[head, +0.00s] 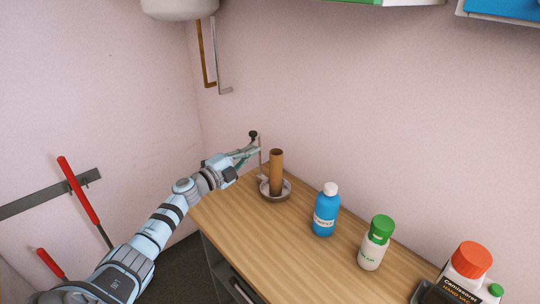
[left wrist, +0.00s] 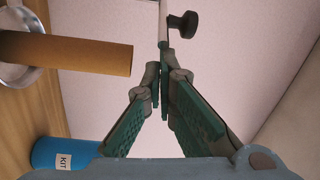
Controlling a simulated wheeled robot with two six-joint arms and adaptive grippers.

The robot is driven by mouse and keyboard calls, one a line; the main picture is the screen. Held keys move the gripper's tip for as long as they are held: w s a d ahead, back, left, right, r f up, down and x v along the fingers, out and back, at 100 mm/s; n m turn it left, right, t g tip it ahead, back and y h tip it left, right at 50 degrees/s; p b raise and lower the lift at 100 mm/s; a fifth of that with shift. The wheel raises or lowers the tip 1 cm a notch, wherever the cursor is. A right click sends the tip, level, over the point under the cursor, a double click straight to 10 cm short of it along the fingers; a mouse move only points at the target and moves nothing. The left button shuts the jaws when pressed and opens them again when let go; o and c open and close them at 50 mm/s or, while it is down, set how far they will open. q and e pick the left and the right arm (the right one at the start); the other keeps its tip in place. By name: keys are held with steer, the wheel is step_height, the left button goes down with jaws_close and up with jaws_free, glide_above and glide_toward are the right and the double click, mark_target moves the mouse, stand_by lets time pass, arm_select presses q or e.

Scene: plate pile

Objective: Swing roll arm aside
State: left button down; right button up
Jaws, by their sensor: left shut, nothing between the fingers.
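A brown cardboard roll tube (head: 277,172) stands upright in a round metal base (head: 284,196) near the back corner of the wooden counter. The thin metal roll arm (head: 261,166) rises beside the tube, with a black knob (head: 253,134) at its top. My left gripper (head: 254,150) is shut and empty, with its fingertips close to the arm below the knob. In the left wrist view the fingertips (left wrist: 163,78) meet right at the pale rod (left wrist: 163,22); I cannot tell whether they touch it. The tube (left wrist: 85,52) lies to their left, apart. My right gripper is not in view.
A blue bottle (head: 325,215), a green-capped bottle (head: 374,248) and an orange-capped container (head: 466,268) stand along the counter (head: 235,226) to the right. Pink walls close off the back and left. Red-handled tools (head: 78,190) hang on the left wall.

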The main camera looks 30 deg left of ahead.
arm_select(q)
steer(key=a+h+b, duration=0.1)
steer(key=a+m+b, duration=0.1)
steer(key=a+b, duration=0.1)
steer(key=a+h+b, duration=0.1)
steer(key=b, duration=0.1)
steer(key=shift+s+a+f+m+g+h, duration=0.1)
steer(key=shift+s+a+m+g+h, duration=0.05)
steer(key=shift+s+m+g+h, duration=0.2)
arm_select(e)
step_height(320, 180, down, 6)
arm_select(q)
steer(key=d+r+p, duration=0.2)
steer(key=d+p, duration=0.2)
steer(key=p, duration=0.3)
steer(key=w+a+f+b+v, duration=0.1)
steer(key=a+b+v, duration=0.1)
steer(key=v, duration=0.8)
steer(key=shift+s+a+b, duration=0.25)
steer(key=shift+s+b, duration=0.2)
steer(key=shift+b, duration=0.1)
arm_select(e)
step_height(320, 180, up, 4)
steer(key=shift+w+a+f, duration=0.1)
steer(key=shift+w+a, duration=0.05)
arm_select(q)
steer(key=shift+d, duration=0.15)
